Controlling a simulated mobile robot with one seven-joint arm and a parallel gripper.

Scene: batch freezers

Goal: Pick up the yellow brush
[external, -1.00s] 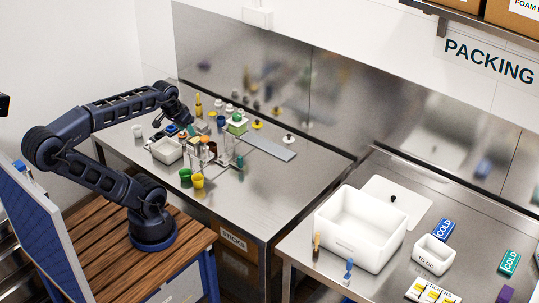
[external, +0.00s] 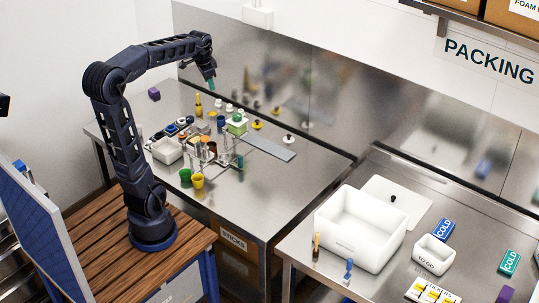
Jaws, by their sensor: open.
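A slim upright yellow item (external: 198,105), which looks like the yellow brush, stands toward the back of the left steel table; its exact shape is too small to tell. My gripper (external: 212,85) is raised above the back of this table, pointing down, above and slightly right of the yellow item and apart from it. A teal part shows at its tip. Its jaws are open; the gap between them is too small to see. Another slim yellow-brown upright item (external: 316,246) stands at the front left of the right table.
Small cups, a white bin (external: 167,151) and a clear stand (external: 222,160) crowd the left table around the yellow item. A grey strip (external: 268,147) lies to the right. A steel wall (external: 240,70) rises behind. The left table's front right is clear.

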